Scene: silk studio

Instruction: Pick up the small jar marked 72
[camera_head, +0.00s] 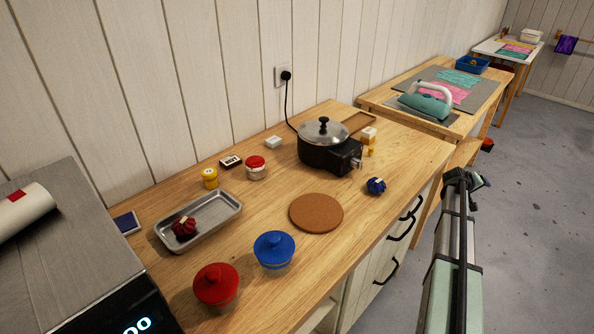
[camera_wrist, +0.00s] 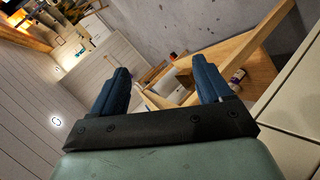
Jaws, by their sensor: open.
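Two small jars stand at the back left of the wooden counter in the head view: a yellow one (camera_head: 210,179) and a pale one with a red lid (camera_head: 256,168). I cannot read the number 72 on either. Two larger jars stand nearer, one with a red lid (camera_head: 217,284) and one with a blue lid (camera_head: 274,249). My gripper (camera_wrist: 162,82) is open, with nothing between its two blue fingers in the wrist view. That view shows none of these jars. My arm reaches up right of the counter, away from the jars.
A metal tray (camera_head: 233,207) holds a dark red bundle (camera_head: 184,227). A hotplate (camera_head: 326,154) with a lidded pan stands at the back. A round cork mat (camera_head: 316,226) lies mid-counter, with a blue bundle (camera_head: 376,186) to its right. The counter's front right is clear.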

